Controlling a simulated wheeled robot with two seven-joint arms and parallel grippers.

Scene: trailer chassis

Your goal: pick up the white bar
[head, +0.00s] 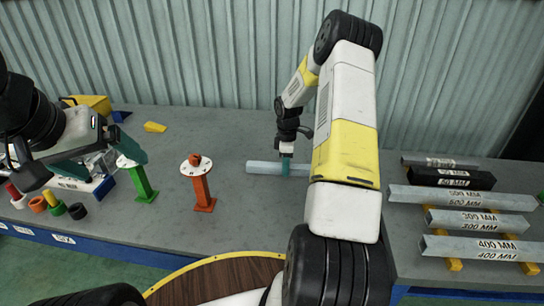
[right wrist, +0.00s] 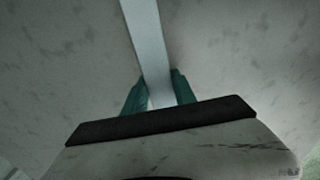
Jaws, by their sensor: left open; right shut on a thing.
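The white bar (head: 262,168) is a pale, square-section length near the middle of the grey bench in the head view. My right gripper (head: 286,163) is shut around it from above. In the right wrist view the bar (right wrist: 146,45) runs between the two green fingers (right wrist: 156,95) of that gripper. Part of the bar is hidden behind my right arm in the head view. I cannot tell whether the bar touches the bench. My left gripper (head: 128,160) is open at the left, close to a green post (head: 144,184).
An orange post (head: 203,187) with a round white top stands left of the bar. Labelled bars, including a 400 MM bar (head: 480,249), rest on yellow supports at the right. Coloured rings and cylinders (head: 55,207) stand at far left. A corrugated wall (head: 220,50) backs the bench.

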